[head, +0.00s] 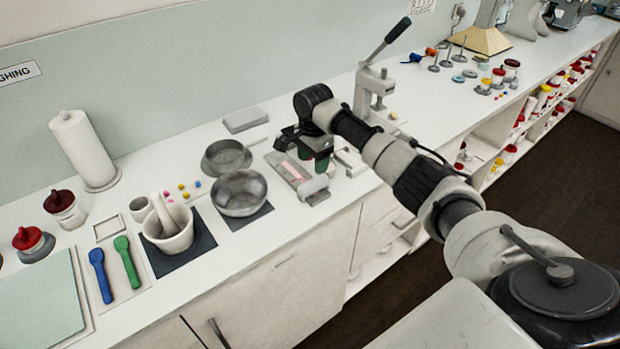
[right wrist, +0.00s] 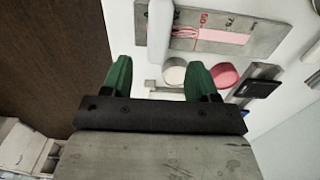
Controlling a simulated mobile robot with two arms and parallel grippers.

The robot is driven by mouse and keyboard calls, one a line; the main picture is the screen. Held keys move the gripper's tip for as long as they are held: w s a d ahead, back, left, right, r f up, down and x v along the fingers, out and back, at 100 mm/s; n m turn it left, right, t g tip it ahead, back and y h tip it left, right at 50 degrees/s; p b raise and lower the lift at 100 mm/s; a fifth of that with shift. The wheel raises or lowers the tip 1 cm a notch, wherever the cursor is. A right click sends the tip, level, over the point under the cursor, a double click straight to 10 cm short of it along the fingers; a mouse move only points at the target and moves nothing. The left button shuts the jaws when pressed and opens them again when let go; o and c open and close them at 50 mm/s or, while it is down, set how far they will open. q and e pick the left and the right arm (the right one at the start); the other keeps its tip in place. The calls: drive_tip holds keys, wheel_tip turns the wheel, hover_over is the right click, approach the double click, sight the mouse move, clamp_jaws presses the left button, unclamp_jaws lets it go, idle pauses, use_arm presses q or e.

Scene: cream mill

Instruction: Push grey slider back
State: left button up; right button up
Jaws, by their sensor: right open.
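A grey slider block (head: 313,189) sits at the near end of a flat grey plate (head: 284,169) that carries a pink strip. In the right wrist view the slider (right wrist: 158,32) stands at the left end of the marked plate (right wrist: 262,36), beyond my fingertips. My right gripper (head: 313,158) is above the counter at the right side of the plate. Its green fingers are apart with nothing gripped between them, as the right wrist view (right wrist: 160,75) shows. I cannot tell whether a finger touches anything. My left gripper is out of view.
A white round piece (right wrist: 174,73) and a pink one (right wrist: 224,75) lie near my fingers. A lever press (head: 374,88) stands behind the gripper. A metal bowl (head: 239,192) is left of the plate. The counter's front edge is close.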

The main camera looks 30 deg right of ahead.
sight(313, 181)
drive_tip(key=f, duration=0.5)
drive_tip(key=shift+s+p, duration=0.3)
drive_tip(key=f, duration=0.3)
drive_tip(key=shift+w, duration=0.25)
drive_tip(key=shift+s+f, duration=0.1)
drive_tip(key=shift+f, duration=0.15)
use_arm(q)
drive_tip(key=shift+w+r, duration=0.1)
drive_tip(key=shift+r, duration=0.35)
use_arm(e)
drive_tip(key=shift+c, duration=0.9)
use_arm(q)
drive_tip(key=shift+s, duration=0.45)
use_arm(e)
clamp_jaws()
